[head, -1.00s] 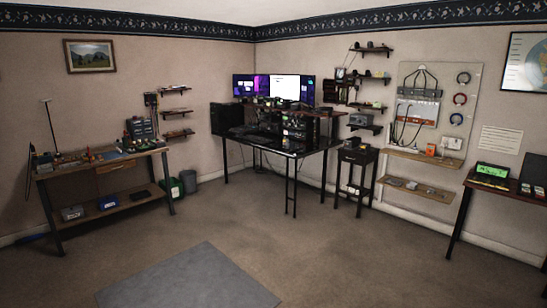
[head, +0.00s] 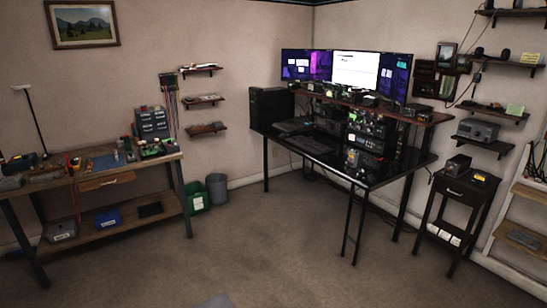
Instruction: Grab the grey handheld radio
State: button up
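I cannot pick out the grey handheld radio for certain at this distance. Several small dark devices stand on the raised shelf (head: 436,117) of the black corner desk (head: 372,174), below three lit monitors (head: 356,69). Stacked radio units (head: 366,140) stand on the desk under that shelf. A small dark device (head: 458,164) sits on the black side table (head: 449,190) right of the desk. More small dark items lie on the wall shelves at the upper right. My gripper is not in view.
A workbench (head: 128,180) with tools and boxes stands at the left. A green bin (head: 197,197) and a grey bin (head: 217,189) stand between it and the desk. A wooden shelf unit (head: 522,237) is at the right edge. The carpet (head: 270,260) in front is clear.

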aim_at(354, 156)
jog(key=i+z, duration=0.15)
jog(key=i, duration=0.4)
jog(key=i+z, duration=0.15)
jog(key=i, duration=0.4)
jog(key=i+j+z, duration=0.15)
jog(key=i, duration=0.4)
jog(key=i+j+z, duration=0.15)
jog(key=i, duration=0.35)
jog(key=i+j+z, duration=0.15)
jog(key=i, duration=0.4)
jog(key=i+j+z, duration=0.15)
jog(key=i+j, duration=0.25)
jog(key=i+j+z, duration=0.15)
jog(key=i+j, duration=0.25)
jog(key=i, duration=0.15)
jog(key=i+j+z, duration=0.15)
jog(key=i, duration=0.35)
jog(key=i+j+z, duration=0.2)
jog(key=i, duration=0.25)
jog(key=l, duration=0.05)
